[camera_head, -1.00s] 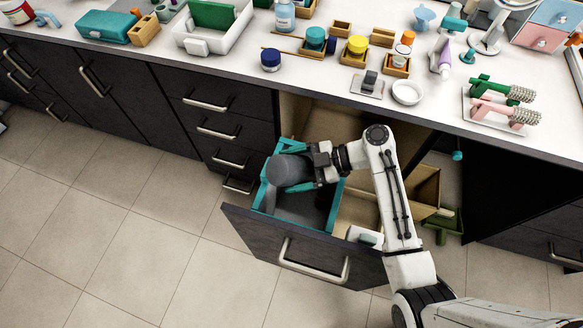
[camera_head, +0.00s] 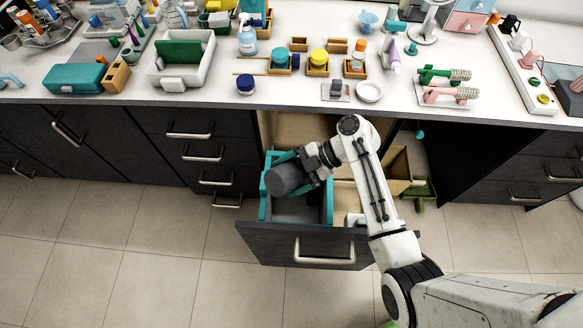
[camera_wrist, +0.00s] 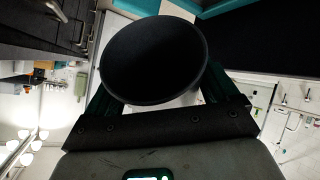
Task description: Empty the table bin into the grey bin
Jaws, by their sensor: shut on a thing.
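The table bin is a dark grey round cup (camera_head: 284,181), tilted on its side in my gripper (camera_head: 293,172). My gripper's teal fingers are shut around it, over the left part of the open drawer. In the wrist view the cup (camera_wrist: 155,60) shows as a dark round face between the fingers; I cannot tell whether anything is inside. Below it in the drawer is a teal-rimmed box with a dark grey inside (camera_head: 308,207), which looks like the grey bin. The cup hides part of this box, and its contents are not clear.
The open drawer front (camera_head: 305,247) juts out below the counter. To the right stand a brown open box (camera_head: 399,165) and a green item (camera_head: 420,193). The counter (camera_head: 210,95) above is cluttered with bottles, trays and brushes. The tiled floor (camera_head: 160,255) at left is clear.

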